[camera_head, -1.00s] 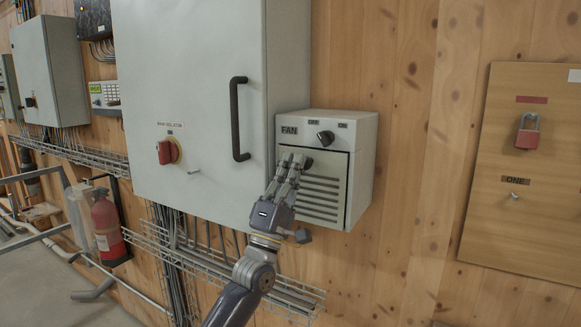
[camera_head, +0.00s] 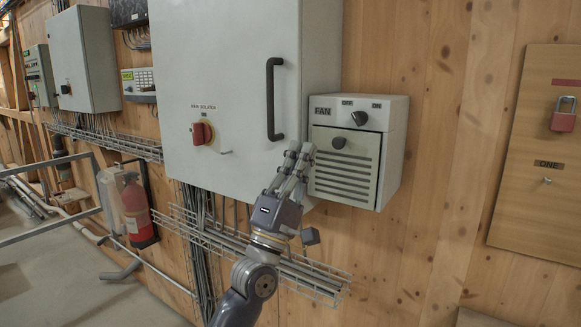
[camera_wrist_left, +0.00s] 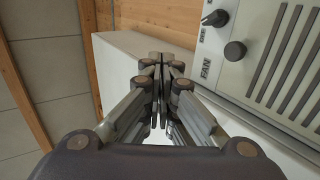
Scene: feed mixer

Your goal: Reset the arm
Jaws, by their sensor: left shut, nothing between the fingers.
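My left gripper (camera_head: 299,154) is shut and empty. In the head view it is in front of the lower right part of the big grey cabinet (camera_head: 225,80), just left of the fan box (camera_head: 393,155). The fan box has a black knob (camera_head: 359,118) at its top, between two labels, and a second dark knob (camera_head: 338,142) on its slatted front. In the left wrist view the shut fingers (camera_wrist_left: 160,62) point up the picture, and the fan box front (camera_wrist_left: 262,60) is to their right. My right gripper is not in view.
The cabinet has a black handle (camera_head: 271,100) and a red isolator switch (camera_head: 202,133). A wire cable tray (camera_head: 300,272) runs below. A fire extinguisher (camera_head: 136,208) hangs at left. A wooden board with a red padlock (camera_head: 563,118) is at right.

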